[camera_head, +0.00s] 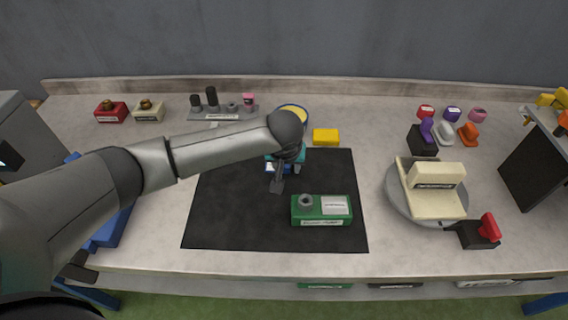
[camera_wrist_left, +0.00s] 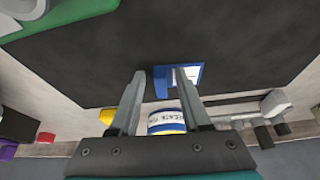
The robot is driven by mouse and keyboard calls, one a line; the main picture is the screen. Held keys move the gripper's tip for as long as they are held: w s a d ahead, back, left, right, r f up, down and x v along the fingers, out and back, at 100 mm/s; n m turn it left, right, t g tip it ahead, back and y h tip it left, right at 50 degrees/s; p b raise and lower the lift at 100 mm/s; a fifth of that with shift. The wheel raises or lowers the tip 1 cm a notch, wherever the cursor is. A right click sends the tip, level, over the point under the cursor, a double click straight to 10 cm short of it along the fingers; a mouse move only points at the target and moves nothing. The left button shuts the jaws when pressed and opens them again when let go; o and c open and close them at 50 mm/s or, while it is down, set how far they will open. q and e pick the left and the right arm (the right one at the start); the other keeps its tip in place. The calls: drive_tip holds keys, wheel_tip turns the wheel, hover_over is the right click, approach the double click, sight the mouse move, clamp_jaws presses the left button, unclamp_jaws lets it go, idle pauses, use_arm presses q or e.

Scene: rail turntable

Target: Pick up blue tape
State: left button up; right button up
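A round blue-rimmed item with yellow inside (camera_head: 294,108) sits behind the black mat in the head view, partly hidden by my left wrist. A blue-and-white labelled roll (camera_wrist_left: 167,122) shows between the finger bases in the wrist view; it looks like the tape. A small blue box with a white label (camera_head: 277,169) lies on the mat, partly covered by my gripper; it also shows in the wrist view (camera_wrist_left: 182,78) just past the fingertips. My left gripper (camera_head: 277,185) is open and empty above the mat; its spread fingers show in the wrist view (camera_wrist_left: 160,75). My right gripper is out of view.
A green box (camera_head: 322,211) stands on the black mat (camera_head: 225,215), right of my gripper. A yellow block (camera_head: 326,136) lies behind the mat. A turntable (camera_head: 399,201) with a cream block stands at right. A grey rack (camera_head: 222,114) stands at the back. The mat's left part is clear.

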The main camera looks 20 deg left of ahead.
use_arm(q)
clamp_jaws()
idle(0.5)
